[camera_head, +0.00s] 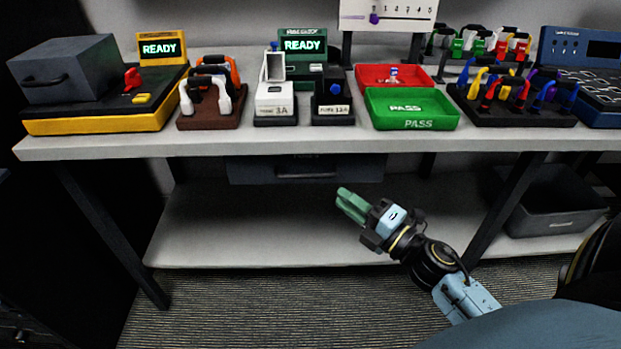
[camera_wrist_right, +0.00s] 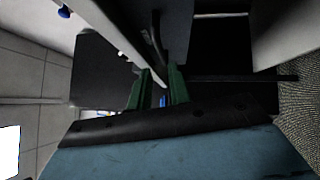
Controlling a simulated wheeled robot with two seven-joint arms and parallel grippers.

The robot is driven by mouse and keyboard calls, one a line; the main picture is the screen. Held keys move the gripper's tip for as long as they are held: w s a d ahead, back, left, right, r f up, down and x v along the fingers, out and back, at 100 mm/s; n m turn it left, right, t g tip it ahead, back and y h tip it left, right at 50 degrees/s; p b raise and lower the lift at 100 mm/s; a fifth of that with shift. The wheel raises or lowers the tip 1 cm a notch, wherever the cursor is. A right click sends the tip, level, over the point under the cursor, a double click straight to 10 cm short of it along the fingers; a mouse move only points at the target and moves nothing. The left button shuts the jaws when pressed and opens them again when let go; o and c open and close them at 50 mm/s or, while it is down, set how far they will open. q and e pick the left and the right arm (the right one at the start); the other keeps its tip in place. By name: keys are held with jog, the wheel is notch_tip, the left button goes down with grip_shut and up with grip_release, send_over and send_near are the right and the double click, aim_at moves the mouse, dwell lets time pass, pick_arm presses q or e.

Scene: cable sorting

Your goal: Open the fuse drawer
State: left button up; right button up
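The fuse drawer (camera_head: 250,172) is a dark grey box front slung under the table top, in the middle of the head view. A dark bar handle (camera_head: 306,172) is on its front. The drawer looks shut. My right gripper (camera_head: 346,206) has green fingers and is in front of the table, a little below and right of the handle, apart from it. In the right wrist view its fingers (camera_wrist_right: 160,92) stand apart with nothing gripped between them. The handle seems to show beyond the fingertips in that view (camera_wrist_right: 156,36). My left gripper is not in view.
The table edge (camera_head: 300,143) runs just above the drawer. A lower shelf (camera_head: 230,225) lies below, mostly clear. A dark bin (camera_head: 555,205) stands at the right. Testers, cable racks and red and green trays (camera_head: 412,123) stand on the table.

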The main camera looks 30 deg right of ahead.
aim_at(315, 178)
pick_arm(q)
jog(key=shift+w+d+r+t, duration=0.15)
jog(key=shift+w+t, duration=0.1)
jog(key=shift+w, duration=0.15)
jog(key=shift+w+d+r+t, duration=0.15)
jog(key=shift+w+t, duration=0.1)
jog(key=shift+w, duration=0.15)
pick_arm(e)
jog(key=x, duration=1)
jog(key=shift+f, duration=0.1)
jog(key=shift+s, duration=0.1)
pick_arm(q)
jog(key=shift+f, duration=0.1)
pick_arm(e)
grip_shut()
